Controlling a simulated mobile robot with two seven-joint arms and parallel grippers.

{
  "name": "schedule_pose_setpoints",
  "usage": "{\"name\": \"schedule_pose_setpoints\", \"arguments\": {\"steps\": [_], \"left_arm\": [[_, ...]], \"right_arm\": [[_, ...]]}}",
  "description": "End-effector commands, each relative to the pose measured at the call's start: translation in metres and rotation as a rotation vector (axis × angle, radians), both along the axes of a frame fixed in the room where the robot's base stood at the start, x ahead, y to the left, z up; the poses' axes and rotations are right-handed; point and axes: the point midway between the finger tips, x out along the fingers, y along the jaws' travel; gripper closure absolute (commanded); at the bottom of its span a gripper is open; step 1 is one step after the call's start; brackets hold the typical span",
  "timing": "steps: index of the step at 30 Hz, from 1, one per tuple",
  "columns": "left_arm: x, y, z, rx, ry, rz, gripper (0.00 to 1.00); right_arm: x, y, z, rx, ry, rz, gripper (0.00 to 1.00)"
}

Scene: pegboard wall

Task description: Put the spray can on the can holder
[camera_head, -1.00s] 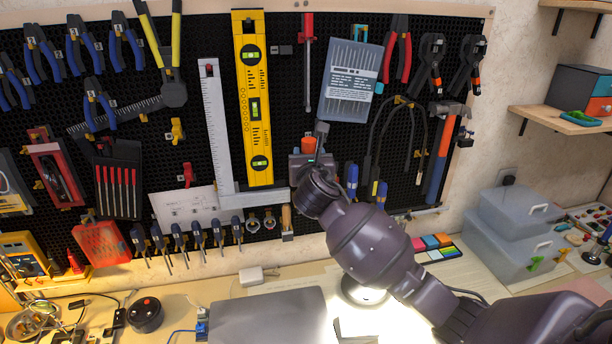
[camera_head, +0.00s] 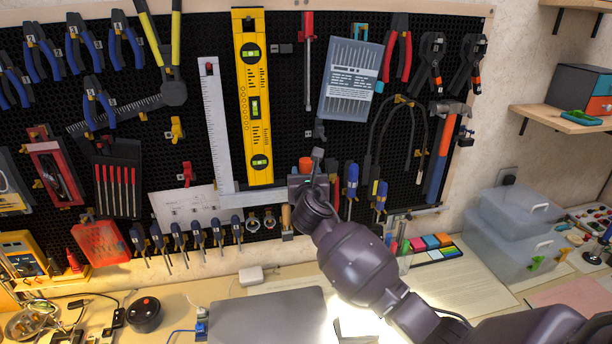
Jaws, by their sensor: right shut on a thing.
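My right gripper (camera_head: 303,178) is in front of the pegboard, just right of the yellow level's lower end. It is shut on the spray can, of which only an orange-red top (camera_head: 306,163) clearly shows. My gripper and wrist hide the rest of the can. I cannot make out the can holder for sure; a small dark fitting (camera_head: 319,131) is on the board just above the gripper. I cannot tell whether the can touches the board or a holder. My left gripper is out of view.
The yellow level (camera_head: 255,110) and a steel square (camera_head: 215,130) hang left of my gripper. Blue-handled screwdrivers (camera_head: 352,180) hang close on its right. A drill-bit case (camera_head: 350,80) is above right. A grey laptop-like slab (camera_head: 268,318) lies on the bench below.

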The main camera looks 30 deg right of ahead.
Motion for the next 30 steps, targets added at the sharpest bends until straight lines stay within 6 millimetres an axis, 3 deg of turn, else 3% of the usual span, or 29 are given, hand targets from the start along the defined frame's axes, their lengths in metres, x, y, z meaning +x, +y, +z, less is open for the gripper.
{"name": "schedule_pose_setpoints", "arguments": {"steps": [7, 8, 12, 23, 30], "left_arm": [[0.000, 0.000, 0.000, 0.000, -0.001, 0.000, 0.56], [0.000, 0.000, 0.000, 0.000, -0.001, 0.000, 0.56], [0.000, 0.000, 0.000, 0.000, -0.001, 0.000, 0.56], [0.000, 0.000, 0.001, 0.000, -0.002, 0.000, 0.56], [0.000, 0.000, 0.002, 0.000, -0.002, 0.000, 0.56]], "right_arm": [[0.000, 0.000, -0.003, 0.000, -0.001, 0.000, 0.82], [0.000, 0.000, -0.003, 0.000, 0.000, 0.000, 0.50], [0.000, 0.000, -0.003, 0.000, 0.000, 0.000, 0.29], [0.000, 0.000, 0.002, 0.001, -0.001, 0.001, 0.28], [-0.028, 0.012, 0.000, 0.000, 0.000, 0.002, 0.28]]}}
